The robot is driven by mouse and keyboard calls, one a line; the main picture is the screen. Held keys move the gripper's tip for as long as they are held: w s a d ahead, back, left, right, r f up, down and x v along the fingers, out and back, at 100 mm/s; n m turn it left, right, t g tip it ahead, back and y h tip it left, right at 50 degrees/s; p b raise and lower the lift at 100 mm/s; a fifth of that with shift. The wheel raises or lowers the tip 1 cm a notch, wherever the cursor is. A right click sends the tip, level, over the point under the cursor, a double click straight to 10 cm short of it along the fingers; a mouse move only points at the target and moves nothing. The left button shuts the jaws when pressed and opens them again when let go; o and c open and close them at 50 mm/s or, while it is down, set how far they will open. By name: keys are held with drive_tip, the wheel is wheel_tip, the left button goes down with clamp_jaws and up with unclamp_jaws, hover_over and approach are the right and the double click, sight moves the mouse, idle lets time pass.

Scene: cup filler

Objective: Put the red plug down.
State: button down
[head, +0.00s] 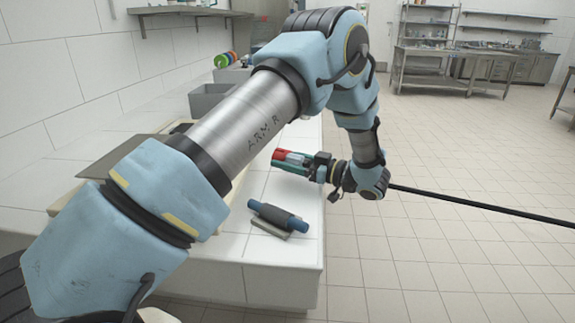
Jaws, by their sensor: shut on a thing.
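The red plug (280,154) shows as a small red piece at the end of my gripper (288,160), over the white tiled counter. My gripper is shut on it, pointing left, with green-teal finger parts around the red. My forearm and wrist come in from the right side of the counter. Part of the plug is hidden by the fingers. I cannot tell whether the plug touches the counter or hangs a little above it.
A dark grey and blue cylinder (278,216) lies on a small pale block (270,228) near the counter's front right corner. A grey bin (207,101) stands further back, with a green, white and red round item (224,60) behind it. White counter (262,185) around the cylinder is bare.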

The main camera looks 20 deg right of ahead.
drive_tip(key=shift+f, duration=1.05)
drive_tip(key=shift+f, duration=0.15)
drive_tip(key=shift+c, duration=0.2)
unclamp_jaws()
